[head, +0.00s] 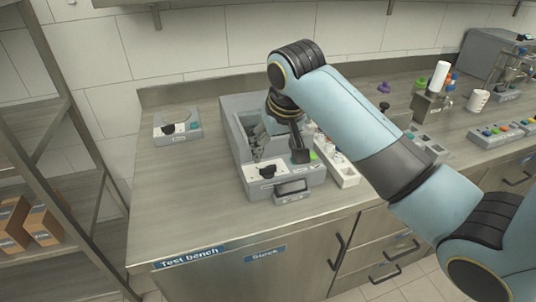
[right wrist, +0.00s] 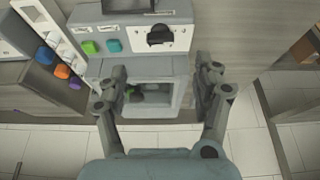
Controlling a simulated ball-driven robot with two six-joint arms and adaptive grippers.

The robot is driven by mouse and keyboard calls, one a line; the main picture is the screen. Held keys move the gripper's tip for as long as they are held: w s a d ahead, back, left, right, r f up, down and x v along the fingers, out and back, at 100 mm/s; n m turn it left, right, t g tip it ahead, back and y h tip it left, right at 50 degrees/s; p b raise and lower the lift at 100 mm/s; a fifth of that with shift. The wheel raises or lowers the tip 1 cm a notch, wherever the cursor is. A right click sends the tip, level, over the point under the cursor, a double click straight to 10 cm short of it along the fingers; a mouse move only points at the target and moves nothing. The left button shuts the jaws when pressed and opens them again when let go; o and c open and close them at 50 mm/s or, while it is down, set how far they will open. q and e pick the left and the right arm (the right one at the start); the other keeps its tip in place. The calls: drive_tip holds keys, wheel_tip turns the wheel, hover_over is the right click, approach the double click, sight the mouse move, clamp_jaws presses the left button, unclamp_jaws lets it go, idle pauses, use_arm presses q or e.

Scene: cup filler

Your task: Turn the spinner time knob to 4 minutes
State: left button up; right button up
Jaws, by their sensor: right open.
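A grey machine (head: 232,104) with an open chamber stands on the steel bench. A black knob (head: 267,171) sits on its white front panel; I take it for the spinner time knob. The knob also shows in the right wrist view (right wrist: 159,36). Its dial marks are too small to read. My right gripper (head: 281,148) hangs over the machine behind the knob. In the right wrist view my right gripper (right wrist: 160,85) is open and empty, its fingers apart on either side of the chamber, with the knob above and beyond them, untouched. My left gripper is out of view.
A small dark display (head: 292,187) is at the machine's front. Green (right wrist: 91,47) and teal (right wrist: 113,45) buttons are beside the knob. A white rack (head: 346,174) stands to the right. Another knobbed unit (head: 178,125) is at left. The front-left bench is clear.

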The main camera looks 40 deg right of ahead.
sight(268, 167)
drive_tip(key=x, duration=1)
drive_tip(key=shift+w, duration=0.25)
drive_tip(key=c, duration=1.2)
